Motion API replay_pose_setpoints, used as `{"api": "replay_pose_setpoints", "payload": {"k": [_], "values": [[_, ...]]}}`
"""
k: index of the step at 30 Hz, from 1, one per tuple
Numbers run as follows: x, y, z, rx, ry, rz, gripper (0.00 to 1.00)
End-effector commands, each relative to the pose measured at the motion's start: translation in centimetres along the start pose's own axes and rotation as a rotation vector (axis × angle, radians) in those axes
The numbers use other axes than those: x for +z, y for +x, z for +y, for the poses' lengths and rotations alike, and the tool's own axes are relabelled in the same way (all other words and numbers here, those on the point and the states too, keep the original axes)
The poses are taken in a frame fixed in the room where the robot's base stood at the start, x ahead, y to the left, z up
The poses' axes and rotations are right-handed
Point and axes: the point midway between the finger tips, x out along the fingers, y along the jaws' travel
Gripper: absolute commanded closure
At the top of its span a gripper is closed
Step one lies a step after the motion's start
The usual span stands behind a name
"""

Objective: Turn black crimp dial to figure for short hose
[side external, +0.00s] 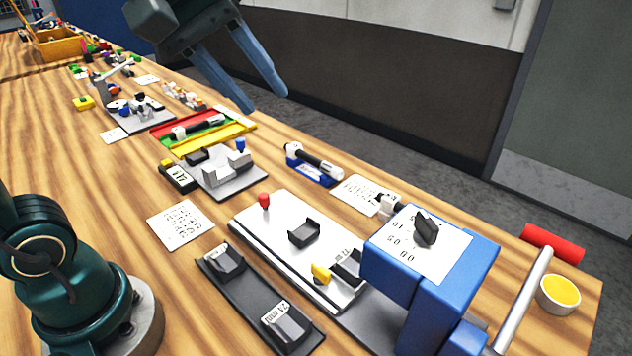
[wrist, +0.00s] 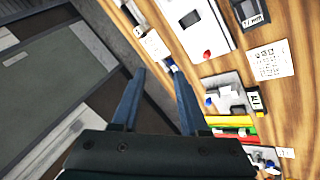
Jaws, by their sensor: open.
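The black crimp dial (side external: 426,229) sits on the white top plate of the blue crimp press (side external: 388,270) at the front right in the side view. Figures are printed on the plate beside it. My gripper (side external: 264,100) is open and empty, high above the far edge of the bench and well away from the dial. In the wrist view my gripper (wrist: 155,75) shows two blue-grey fingers apart with nothing between them. The dial does not show clearly in the wrist view. I see no hose that I can tell for certain.
A white base plate with a red knob (side external: 264,200) lies left of the press. A black tray (side external: 262,300) with two grey blocks is in front. Printed cards (side external: 181,224) lie on the bench. A red roller (side external: 552,243) and a yellow-filled cup (side external: 559,294) stand at right.

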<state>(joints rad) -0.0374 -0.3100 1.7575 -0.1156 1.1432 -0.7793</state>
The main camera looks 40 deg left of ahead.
Motion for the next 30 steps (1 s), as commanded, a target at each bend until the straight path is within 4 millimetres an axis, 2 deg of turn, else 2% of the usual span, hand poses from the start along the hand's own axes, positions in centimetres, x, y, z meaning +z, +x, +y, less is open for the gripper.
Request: {"api": "replay_pose_setpoints", "payload": {"k": [6, 15, 30], "values": [[-2.3, 0.7, 2.5, 0.005, -0.149, -0.019, 0.56], [-5.1, 2.5, 5.2, 0.003, -0.335, -0.047, 0.56], [-9.0, 7.8, 7.5, -0.025, -0.579, -0.099, 0.56]]}}
